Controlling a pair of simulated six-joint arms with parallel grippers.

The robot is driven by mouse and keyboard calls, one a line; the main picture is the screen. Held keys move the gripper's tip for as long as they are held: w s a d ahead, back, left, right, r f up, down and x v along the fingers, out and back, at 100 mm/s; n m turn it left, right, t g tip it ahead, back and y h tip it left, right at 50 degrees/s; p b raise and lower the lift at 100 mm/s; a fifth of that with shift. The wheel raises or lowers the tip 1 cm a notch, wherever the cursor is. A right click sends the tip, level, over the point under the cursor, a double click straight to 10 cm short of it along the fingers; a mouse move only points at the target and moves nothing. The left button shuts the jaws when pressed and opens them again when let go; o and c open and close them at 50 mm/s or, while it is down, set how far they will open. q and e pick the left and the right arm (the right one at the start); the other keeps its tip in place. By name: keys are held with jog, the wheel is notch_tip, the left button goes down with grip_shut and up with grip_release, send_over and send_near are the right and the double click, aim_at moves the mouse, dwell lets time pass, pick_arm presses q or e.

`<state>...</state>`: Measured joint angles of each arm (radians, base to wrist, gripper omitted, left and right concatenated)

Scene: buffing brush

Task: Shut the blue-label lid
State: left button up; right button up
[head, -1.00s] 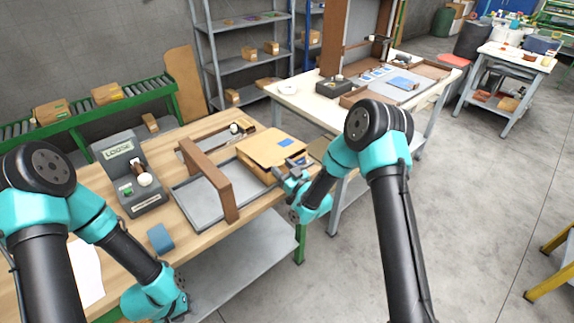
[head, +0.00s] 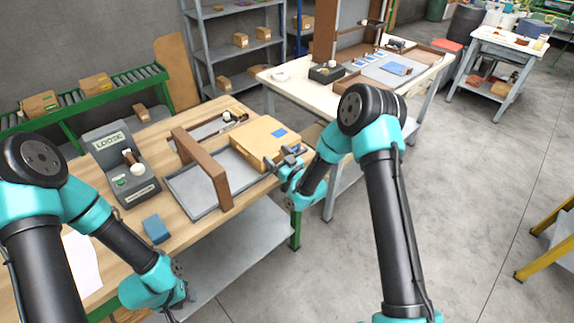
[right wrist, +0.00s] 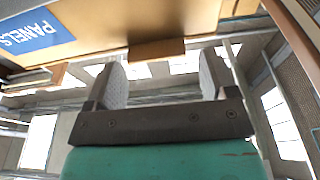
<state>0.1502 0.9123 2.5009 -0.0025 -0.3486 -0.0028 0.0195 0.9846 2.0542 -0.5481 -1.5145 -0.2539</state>
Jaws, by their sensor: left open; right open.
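The cardboard box lid (head: 258,138) with a blue label (head: 279,132) lies at the right end of the wooden workbench. From the head view I cannot tell whether it is fully down. My right gripper (head: 290,154) is open at the box's front right edge. In the right wrist view the label (right wrist: 37,35) reads "PANELS", and a brown tab (right wrist: 157,50) projects from the cardboard edge, just ahead of and between the open fingers (right wrist: 161,82), apparently untouched. My left gripper (head: 182,298) is low by the bench's front edge, empty, away from the box.
A grey tray (head: 190,200) with a brown upright frame (head: 205,170) stands left of the box. A grey "LOOSE" device (head: 122,165) and a blue block (head: 156,229) are further left. A white table (head: 285,90) stands behind right. Open floor lies at right.

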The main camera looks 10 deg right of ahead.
jog(key=v, duration=1.7)
jog(key=shift+s+d, duration=0.1)
jog(key=s+f+m+g+h, duration=0.35)
jog(key=s+f+g, duration=0.25)
jog(key=f+g, duration=0.45)
jog(key=s+f+m+g+h, duration=0.1)
jog(key=s+f+m+g, duration=0.1)
jog(key=s, duration=0.4)
jog(key=s+f+m+g+h, duration=0.1)
jog(key=s+f+m+g, duration=0.1)
jog(key=s+f+g, duration=0.2)
jog(key=s, duration=0.3)
jog(key=shift+s+g, duration=0.3)
jog(key=shift+g, duration=0.05)
